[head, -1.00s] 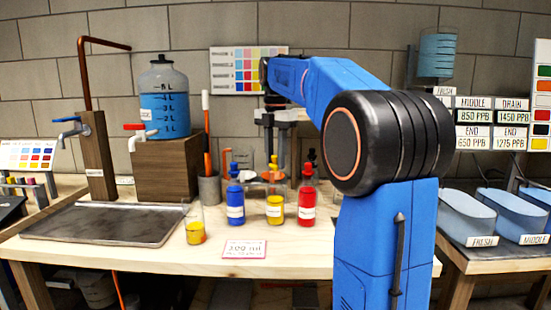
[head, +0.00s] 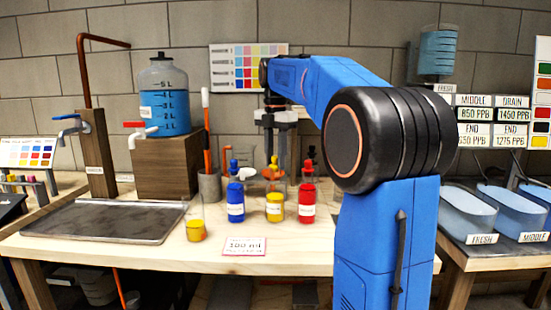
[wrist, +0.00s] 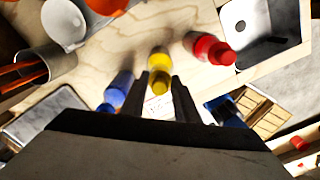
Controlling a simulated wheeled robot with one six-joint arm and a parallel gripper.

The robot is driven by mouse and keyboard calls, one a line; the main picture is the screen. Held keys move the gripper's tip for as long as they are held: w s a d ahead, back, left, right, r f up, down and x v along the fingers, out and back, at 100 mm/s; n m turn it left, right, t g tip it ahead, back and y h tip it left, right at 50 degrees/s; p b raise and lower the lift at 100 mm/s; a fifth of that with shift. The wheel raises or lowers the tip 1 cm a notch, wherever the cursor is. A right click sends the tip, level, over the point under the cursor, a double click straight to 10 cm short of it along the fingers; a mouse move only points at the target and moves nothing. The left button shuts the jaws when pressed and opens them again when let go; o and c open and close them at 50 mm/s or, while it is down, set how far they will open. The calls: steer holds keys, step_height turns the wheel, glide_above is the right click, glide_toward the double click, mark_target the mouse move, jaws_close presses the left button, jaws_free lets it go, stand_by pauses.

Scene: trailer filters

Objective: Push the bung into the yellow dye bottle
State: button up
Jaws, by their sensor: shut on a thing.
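The yellow dye bottle (head: 275,208) stands upright on the table between the blue bottle (head: 235,205) and the red bottle (head: 306,205). My gripper (head: 275,160) points down above the yellow bottle. In the wrist view my gripper (wrist: 158,92) is shut on the yellow bung (wrist: 160,80), which sits between its two dark fingers. The bung lines up closely with the yellow bottle (wrist: 158,58) there. The bung also shows over the bottle's neck in the head view (head: 273,171). I cannot tell how deep it sits in the neck.
A glass with yellow liquid (head: 196,228) stands left of the bottles. A printed card (head: 245,246) lies in front. A metal tray (head: 100,222) and a grey cup with rods (head: 209,186) are further left. An orange-and-white item (head: 272,174) is behind the yellow bottle.

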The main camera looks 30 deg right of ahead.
steer(key=shift+f, duration=0.6)
stand_by(1.2)
steer(key=o, duration=1.1)
steer(key=shift+w+f, duration=0.1)
steer(key=shift+f, duration=0.05)
steer(key=o, duration=0.5)
steer(key=shift+r, duration=0.2)
steer(key=shift+r, duration=0.2)
steer(key=shift+r, duration=3.4)
